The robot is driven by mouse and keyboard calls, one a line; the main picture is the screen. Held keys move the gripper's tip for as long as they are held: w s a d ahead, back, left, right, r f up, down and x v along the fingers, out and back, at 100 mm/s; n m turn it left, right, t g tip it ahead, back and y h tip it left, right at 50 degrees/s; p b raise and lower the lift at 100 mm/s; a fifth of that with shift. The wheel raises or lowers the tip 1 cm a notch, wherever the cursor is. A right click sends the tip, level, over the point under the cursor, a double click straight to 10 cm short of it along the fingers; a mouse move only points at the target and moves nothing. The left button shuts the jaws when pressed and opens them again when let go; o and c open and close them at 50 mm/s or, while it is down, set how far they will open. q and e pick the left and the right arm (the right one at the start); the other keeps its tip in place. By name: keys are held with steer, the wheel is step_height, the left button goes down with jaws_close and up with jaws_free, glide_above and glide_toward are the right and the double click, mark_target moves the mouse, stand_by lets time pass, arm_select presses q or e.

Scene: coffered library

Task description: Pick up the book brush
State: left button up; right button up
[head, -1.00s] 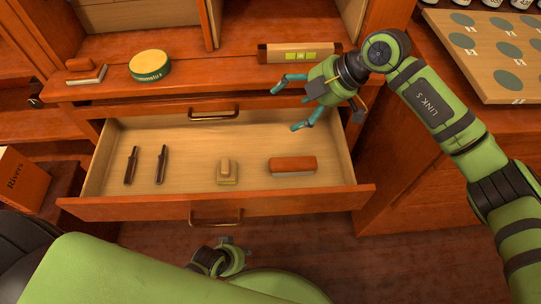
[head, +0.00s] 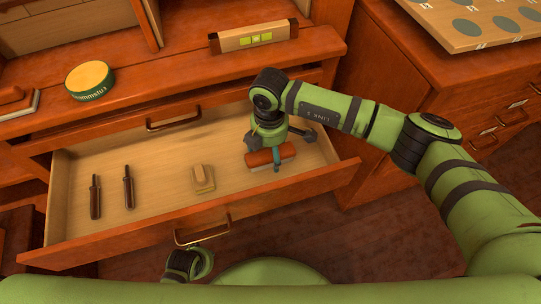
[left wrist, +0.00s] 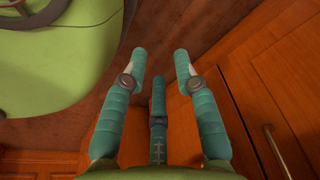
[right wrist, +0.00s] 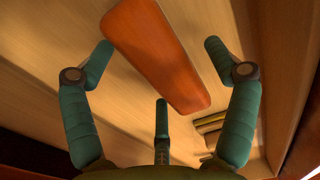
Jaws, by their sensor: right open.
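The book brush (head: 262,157), a long block with a red-brown wooden top, lies in the right part of the open drawer (head: 100,240). My right gripper (head: 268,150) is above it, pointing down, and partly hides it. In the right wrist view the brush (right wrist: 155,52) lies between the two spread fingers, which are open and not closed on it. My left gripper (head: 188,264) is low in front of the drawer. In the left wrist view the left gripper (left wrist: 160,56) has its fingers apart with nothing between them.
The drawer also holds a small pale wooden block (head: 202,180) and two dark slim tools (head: 128,187). A round green tin (head: 90,80) and a wooden level-like box (head: 253,37) stand on the desk above. The drawer walls are close to the right gripper.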

mark_target(270, 149)
steer(key=shift+c, duration=0.4)
steer(key=c, duration=1.2)
steer(key=shift+r, duration=0.15)
step_height(270, 149, up, 10)
steer(key=shift+f+p, duration=0.1)
steer(key=shift+p, duration=0.6)
steer(key=shift+o, duration=0.8)
